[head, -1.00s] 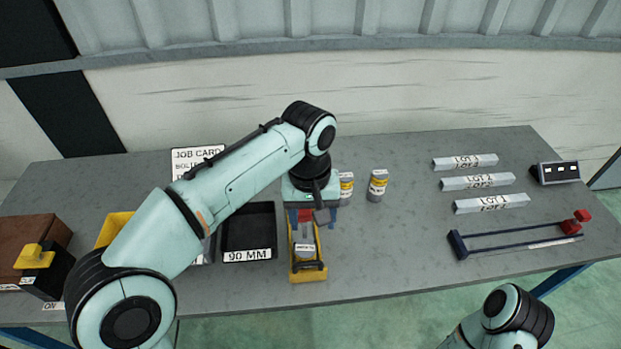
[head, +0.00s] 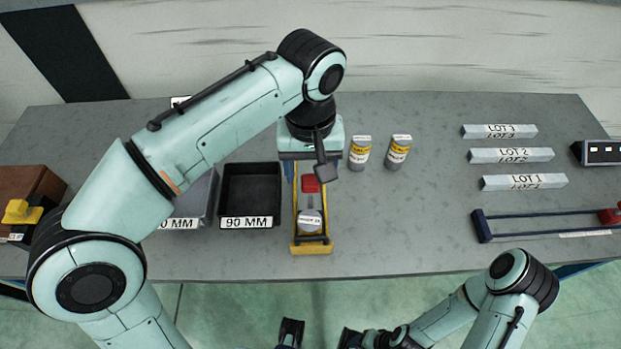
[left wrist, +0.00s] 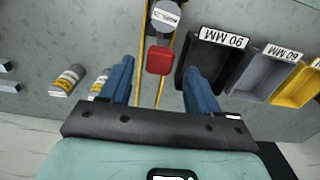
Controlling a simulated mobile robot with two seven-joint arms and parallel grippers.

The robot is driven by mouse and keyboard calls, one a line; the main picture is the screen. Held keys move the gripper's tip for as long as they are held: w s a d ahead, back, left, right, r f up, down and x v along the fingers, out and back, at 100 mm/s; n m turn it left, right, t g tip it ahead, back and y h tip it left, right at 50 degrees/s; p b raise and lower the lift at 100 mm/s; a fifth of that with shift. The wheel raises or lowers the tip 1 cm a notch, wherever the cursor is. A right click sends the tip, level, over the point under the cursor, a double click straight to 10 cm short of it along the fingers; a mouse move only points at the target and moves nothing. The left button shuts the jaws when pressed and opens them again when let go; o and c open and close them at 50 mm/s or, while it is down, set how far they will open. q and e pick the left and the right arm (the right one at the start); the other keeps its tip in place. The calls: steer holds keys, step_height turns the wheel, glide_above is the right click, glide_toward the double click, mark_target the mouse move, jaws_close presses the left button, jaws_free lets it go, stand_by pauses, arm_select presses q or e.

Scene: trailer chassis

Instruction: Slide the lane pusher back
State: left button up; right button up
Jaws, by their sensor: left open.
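The lane pusher, a red block (head: 310,183), sits in a narrow yellow lane (head: 311,249). In the left wrist view the pusher (left wrist: 159,60) is between the line of the two blue fingers, just beyond their tips' middle, with gaps on both sides. A round grey labelled piece (head: 310,219) lies in the lane on the near side of the pusher; it also shows in the left wrist view (left wrist: 165,15). My left gripper (head: 308,172) is open over the lane's far part, pointing down. It hides the lane's far end.
A black 90 MM bin (head: 250,190) stands close left of the lane, with a grey bin (head: 197,205) beside it. Two yellow-labelled canisters (head: 360,153) (head: 398,152) stand right of the gripper. LOT bars (head: 511,155) and a blue frame (head: 483,226) lie farther right.

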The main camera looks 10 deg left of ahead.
arm_select(q)
steer(key=shift+f, duration=1.4)
arm_select(e)
steer(key=shift+s+f, duration=0.1)
steer(key=shift+f, duration=0.3)
